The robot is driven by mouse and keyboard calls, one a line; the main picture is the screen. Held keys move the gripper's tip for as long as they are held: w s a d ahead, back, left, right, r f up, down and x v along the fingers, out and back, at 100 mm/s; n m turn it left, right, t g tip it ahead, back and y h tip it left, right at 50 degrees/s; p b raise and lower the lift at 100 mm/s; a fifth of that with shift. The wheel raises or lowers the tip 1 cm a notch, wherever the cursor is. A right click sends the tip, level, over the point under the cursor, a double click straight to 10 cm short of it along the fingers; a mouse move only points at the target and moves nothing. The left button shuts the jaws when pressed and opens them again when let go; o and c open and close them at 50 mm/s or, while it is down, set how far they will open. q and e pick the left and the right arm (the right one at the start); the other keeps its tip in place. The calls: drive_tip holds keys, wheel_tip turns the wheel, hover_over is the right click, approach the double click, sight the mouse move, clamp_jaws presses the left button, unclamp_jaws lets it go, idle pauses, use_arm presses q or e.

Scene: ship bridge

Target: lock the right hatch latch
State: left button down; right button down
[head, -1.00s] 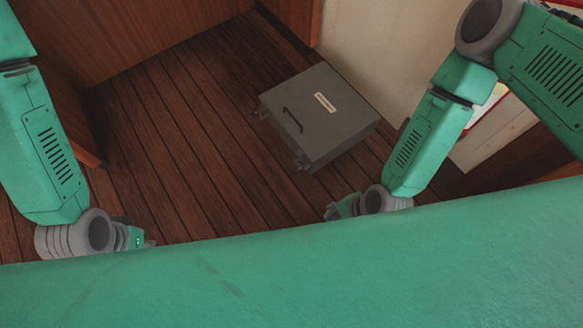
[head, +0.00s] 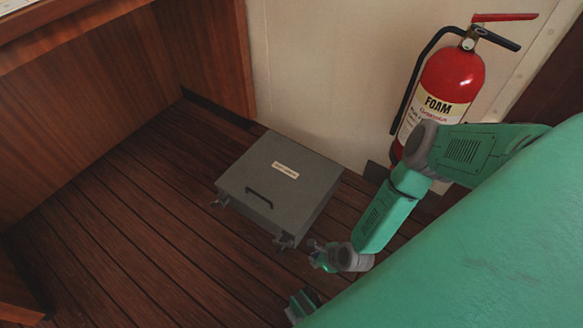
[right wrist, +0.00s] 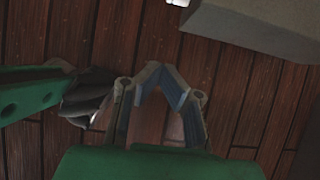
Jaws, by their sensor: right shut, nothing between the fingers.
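The hatch is a grey, box-shaped cover (head: 300,205) on the plank floor, with a dark handle (head: 259,198) and a pale label on top. Its right latch (head: 284,240) juts from the near edge by the right corner; the left latch (head: 220,201) juts near the left corner. I cannot tell either latch's position. My right gripper (head: 318,254) is just right of the right latch and apart from it. In the right wrist view its fingertips (right wrist: 161,70) meet, empty. The hatch (right wrist: 250,28) and a bright bit of metal (right wrist: 178,2) show at the top there.
A red foam extinguisher (head: 445,85) stands against the cream wall (head: 330,70), behind my right arm. The planks (head: 150,230) left of and before the hatch are clear.

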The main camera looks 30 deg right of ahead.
drive_tip(key=b+x, duration=0.5)
drive_tip(key=x, duration=0.4)
drive_tip(key=shift+a+f, duration=0.15)
drive_tip(key=shift+f, duration=0.2)
drive_tip(key=shift+w+a+r, duration=0.3)
drive_tip(key=shift+w+r, duration=0.35)
drive_tip(key=shift+r, duration=0.05)
drive_tip(key=shift+w+a+r, duration=0.25)
drive_tip(key=shift+w+r, duration=0.45)
drive_tip(key=shift+r, duration=0.05)
drive_tip(key=shift+r, duration=0.1)
